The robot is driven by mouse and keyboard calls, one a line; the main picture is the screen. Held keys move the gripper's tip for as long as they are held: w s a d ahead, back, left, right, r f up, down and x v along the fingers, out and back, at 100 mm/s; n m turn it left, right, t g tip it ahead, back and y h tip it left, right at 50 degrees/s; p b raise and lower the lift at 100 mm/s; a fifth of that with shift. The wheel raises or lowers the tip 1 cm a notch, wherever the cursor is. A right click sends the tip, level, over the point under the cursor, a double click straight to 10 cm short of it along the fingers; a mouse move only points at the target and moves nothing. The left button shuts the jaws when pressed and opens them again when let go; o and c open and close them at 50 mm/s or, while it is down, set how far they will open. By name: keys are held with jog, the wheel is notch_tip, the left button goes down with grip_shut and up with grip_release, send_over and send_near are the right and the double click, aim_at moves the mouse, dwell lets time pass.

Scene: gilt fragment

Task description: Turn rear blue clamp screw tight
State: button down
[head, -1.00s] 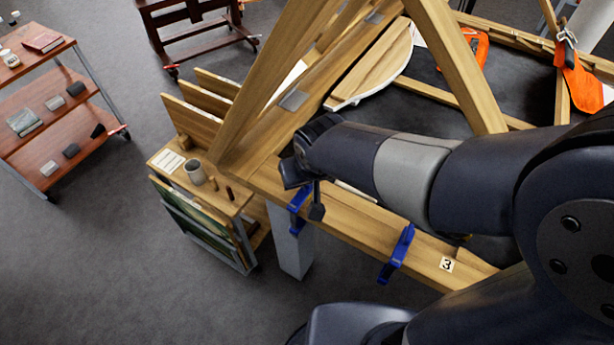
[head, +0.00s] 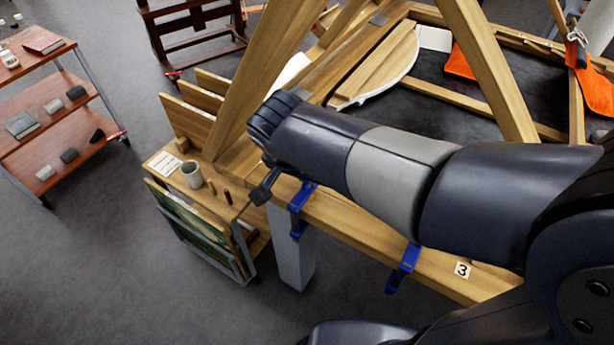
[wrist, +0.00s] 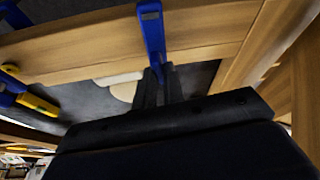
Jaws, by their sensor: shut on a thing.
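Two blue clamps sit on the long wooden beam (head: 350,228) in the head view: the rear clamp (head: 299,212) by the grey post, and the nearer clamp (head: 403,268) by the tag "3". In the wrist view a blue clamp (wrist: 152,32) hangs over the beam edge, with its lower end running down between the fingers of my gripper (wrist: 158,88). My gripper is shut on the screw end of this clamp; the screw itself is mostly hidden by the dark fingers.
A wooden side unit (head: 188,172) with a mug (head: 192,174) stands close left of my wrist. Sloping wooden posts rise behind my arm. Another blue clamp part with a yellow piece (wrist: 38,104) shows at the wrist view's left. Open floor lies in front.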

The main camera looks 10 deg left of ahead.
dwell(0.3)
jog(key=c, duration=1.5)
grip_release()
jog(key=v, duration=1)
jog(key=shift+r, duration=0.4)
jog(key=shift+s+a+f, duration=0.1)
jog(key=shift+s, duration=0.05)
jog(key=x, duration=1.1)
